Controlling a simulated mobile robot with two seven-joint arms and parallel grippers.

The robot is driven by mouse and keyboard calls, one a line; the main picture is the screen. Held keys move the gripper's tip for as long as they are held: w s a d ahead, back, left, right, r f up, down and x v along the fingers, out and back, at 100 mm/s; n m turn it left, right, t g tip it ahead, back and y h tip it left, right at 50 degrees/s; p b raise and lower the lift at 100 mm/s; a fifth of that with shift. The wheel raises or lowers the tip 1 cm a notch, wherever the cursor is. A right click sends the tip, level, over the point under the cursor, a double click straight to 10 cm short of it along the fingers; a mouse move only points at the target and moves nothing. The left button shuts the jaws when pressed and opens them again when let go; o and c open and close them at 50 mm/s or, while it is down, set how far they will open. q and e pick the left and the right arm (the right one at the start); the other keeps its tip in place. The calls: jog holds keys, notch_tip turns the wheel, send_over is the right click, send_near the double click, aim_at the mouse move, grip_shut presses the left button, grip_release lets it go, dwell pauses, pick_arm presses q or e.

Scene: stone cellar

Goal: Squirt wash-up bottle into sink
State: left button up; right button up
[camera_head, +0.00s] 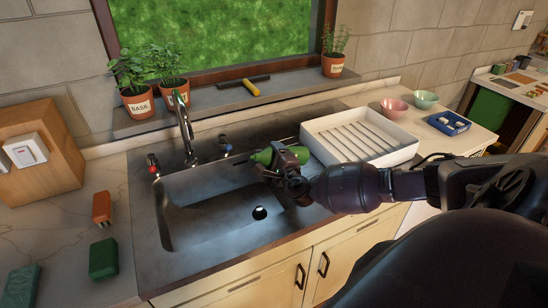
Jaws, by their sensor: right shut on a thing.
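The green wash-up bottle (263,156) is tipped onto its side, its thin dark nozzle pointing left over the back right part of the sink. My right gripper (284,163) is shut on the bottle, and the gripper hides part of it. The dark sink (215,226) lies below, with a round drain hole near its right side. No liquid can be made out in the basin. My left gripper does not show.
A tap (186,130) with red and blue knobs stands behind the basin. A white drying rack (362,135) is right of the sink, with two bowls (395,106) beyond it. Potted herbs line the sill.

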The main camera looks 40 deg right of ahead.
aim_at(274, 155)
jog(key=shift+a+r+m+p, duration=0.1)
jog(key=shift+r+m+p, duration=0.2)
jog(key=shift+r+m, duration=0.2)
jog(key=shift+r, duration=0.1)
jog(key=shift+w+a+r+m, duration=0.1)
jog(key=shift+a+r+m, duration=0.1)
jog(key=shift+r+m, duration=0.4)
jog(key=shift+f+p, duration=0.1)
jog(key=shift+p, duration=0.2)
jog(key=shift+a+r+m, duration=0.2)
jog(key=shift+r+m, duration=0.2)
jog(key=shift+m, duration=0.2)
